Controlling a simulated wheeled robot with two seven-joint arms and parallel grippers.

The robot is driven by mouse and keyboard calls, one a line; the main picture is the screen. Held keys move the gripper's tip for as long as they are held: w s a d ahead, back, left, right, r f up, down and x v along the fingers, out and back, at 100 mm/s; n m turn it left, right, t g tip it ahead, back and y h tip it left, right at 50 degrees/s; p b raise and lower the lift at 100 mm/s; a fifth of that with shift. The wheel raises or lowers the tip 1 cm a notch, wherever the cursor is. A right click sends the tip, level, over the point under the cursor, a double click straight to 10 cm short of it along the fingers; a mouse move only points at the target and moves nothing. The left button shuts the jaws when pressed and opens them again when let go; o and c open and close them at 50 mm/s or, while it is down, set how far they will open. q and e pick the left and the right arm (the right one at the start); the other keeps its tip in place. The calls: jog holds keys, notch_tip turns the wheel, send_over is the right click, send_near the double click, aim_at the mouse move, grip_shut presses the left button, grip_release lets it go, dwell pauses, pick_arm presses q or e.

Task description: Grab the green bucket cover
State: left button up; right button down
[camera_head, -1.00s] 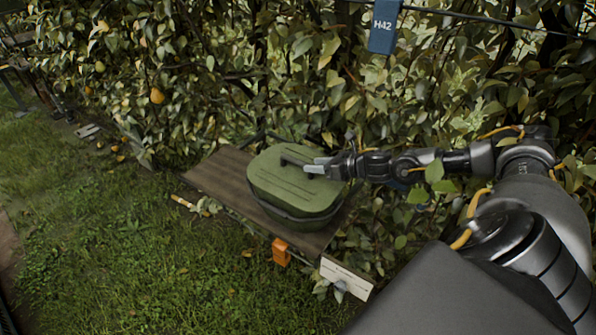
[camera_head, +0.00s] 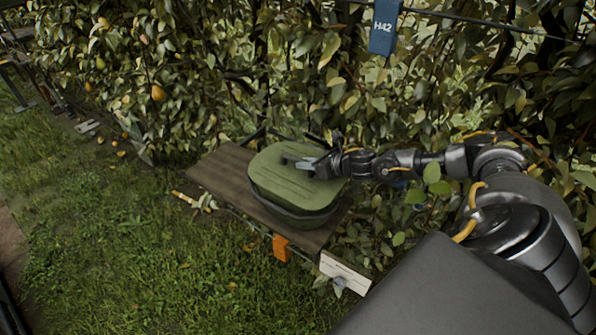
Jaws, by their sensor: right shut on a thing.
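The green bucket cover (camera_head: 285,188) lies on top of the green bucket (camera_head: 304,219), which stands on a wooden board. The cover is a rounded rectangle with a handle on its top. My right gripper (camera_head: 302,163) is over the far part of the cover, shut on the cover's handle. The fingers partly hide the handle. The cover still lies on the bucket, and I see no clear gap between them. My left gripper is out of view.
The wooden board (camera_head: 226,176) has bare room left of the bucket. An orange clip (camera_head: 281,248) and a white label (camera_head: 345,272) are at its front edge. Dense foliage with pears (camera_head: 158,93) stands behind. A blue H42 tag (camera_head: 384,26) hangs above. Grass lies in front.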

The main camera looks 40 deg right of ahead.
notch_tip(320, 180, up, 9)
jog(key=b, duration=0.2)
jog(key=shift+f+b, duration=0.1)
jog(key=shift+b, duration=0.2)
jog(key=shift+r, duration=0.65)
